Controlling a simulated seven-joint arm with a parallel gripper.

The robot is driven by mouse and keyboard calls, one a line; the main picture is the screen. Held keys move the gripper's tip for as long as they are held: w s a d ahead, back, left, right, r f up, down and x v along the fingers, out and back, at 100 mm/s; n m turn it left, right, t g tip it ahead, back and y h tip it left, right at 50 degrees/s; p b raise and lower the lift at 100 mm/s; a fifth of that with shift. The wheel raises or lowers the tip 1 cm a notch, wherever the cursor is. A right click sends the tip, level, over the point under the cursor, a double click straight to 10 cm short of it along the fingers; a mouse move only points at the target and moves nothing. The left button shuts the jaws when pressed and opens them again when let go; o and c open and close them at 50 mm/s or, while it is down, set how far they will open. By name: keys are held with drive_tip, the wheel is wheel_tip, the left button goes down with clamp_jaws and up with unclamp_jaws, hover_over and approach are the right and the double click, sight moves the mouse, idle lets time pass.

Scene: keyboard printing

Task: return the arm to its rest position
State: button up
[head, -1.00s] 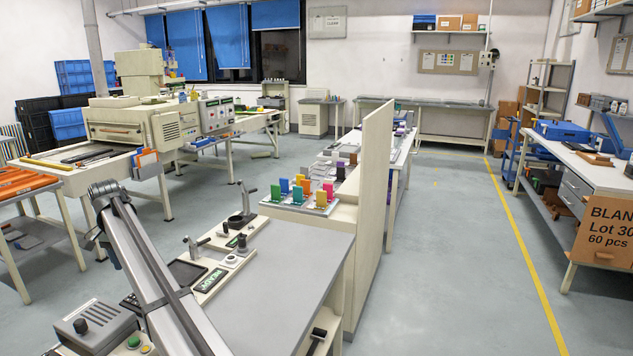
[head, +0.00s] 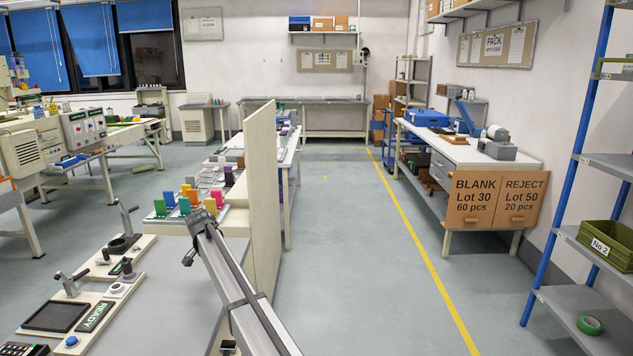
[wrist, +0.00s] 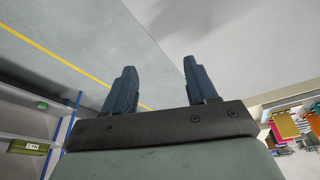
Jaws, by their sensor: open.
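My gripper (wrist: 157,85) is in the wrist view, its two dark blue fingers spread apart with nothing between them. Behind the fingers are grey floor and a pale surface. In the head view my arm reaches up from the bottom edge, in front of the grey-topped bench (head: 165,290) and the cream partition (head: 262,190). The gripper's fingers cannot be made out in the head view.
A blue-framed shelf (head: 585,180) with a green bin (head: 608,243) and green tape roll (head: 589,325) stands at the right. A white bench (head: 465,150) with cardboard BLANK and REJECT signs stands beyond. The floor aisle with a yellow line (head: 410,230) is clear.

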drive_tip(key=s+d+f+g, duration=0.1)
drive_tip(key=d+f, duration=1.6)
drive_tip(key=d, duration=0.4)
drive_tip(key=s+d+f+n+g, duration=0.2)
drive_tip(key=s+d+f+g, duration=0.1)
drive_tip(key=s+d+f, duration=1.1)
drive_tip(key=s+d+f+g, duration=0.1)
drive_tip(key=s+d+f, duration=0.2)
drive_tip(key=s+f, duration=0.3)
drive_tip(key=s+d+f+n+g, duration=0.1)
drive_tip(key=s+d+f, duration=0.25)
drive_tip(key=s, duration=0.55)
drive_tip(key=s+d+f+g, duration=0.1)
drive_tip(key=s+d+f, duration=0.3)
drive_tip(key=s, duration=0.3)
drive_tip(key=s+d+f+g, duration=0.1)
drive_tip(key=s+d, duration=0.1)
drive_tip(key=s, duration=1.1)
drive_tip(key=s+d+f+n+g+y, duration=0.1)
drive_tip(key=s+d+g, duration=0.1)
drive_tip(key=s, duration=1.2)
drive_tip(key=shift+s+d+f+n, duration=0.25)
drive_tip(key=shift+s+d+n, duration=0.05)
